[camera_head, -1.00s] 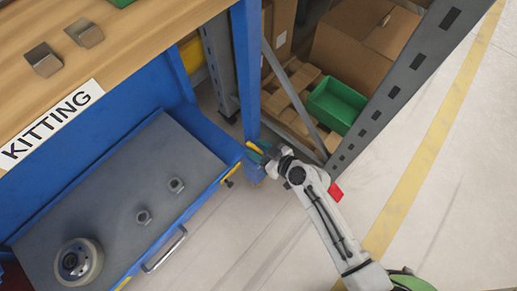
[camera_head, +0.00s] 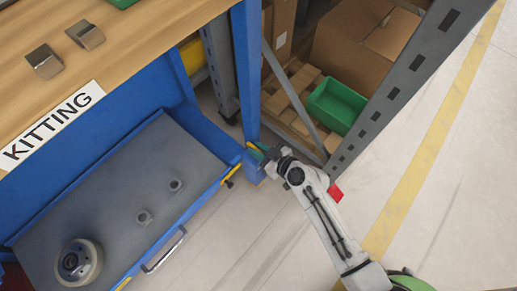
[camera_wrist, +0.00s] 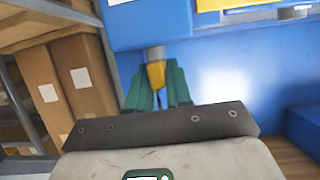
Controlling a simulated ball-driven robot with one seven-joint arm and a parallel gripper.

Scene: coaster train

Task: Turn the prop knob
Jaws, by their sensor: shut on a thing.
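The yellow knob (camera_wrist: 156,76) is on a short grey stem below a blue part in the wrist view. My gripper (camera_wrist: 157,88) has its two green fingers on either side of the knob and is shut on it. In the head view my gripper (camera_head: 263,153) is at the blue post beside the right corner of the open drawer (camera_head: 105,185). Only a small yellow bit shows there, and the fingers largely hide the knob. Its turn angle cannot be read.
The drawer holds a round metal part (camera_head: 78,262) and two nuts. The workbench (camera_head: 150,20) is at upper left. A grey rack upright (camera_head: 395,92), cardboard box (camera_head: 365,45) and green bin (camera_head: 335,104) stand close behind my arm. Open floor lies at right.

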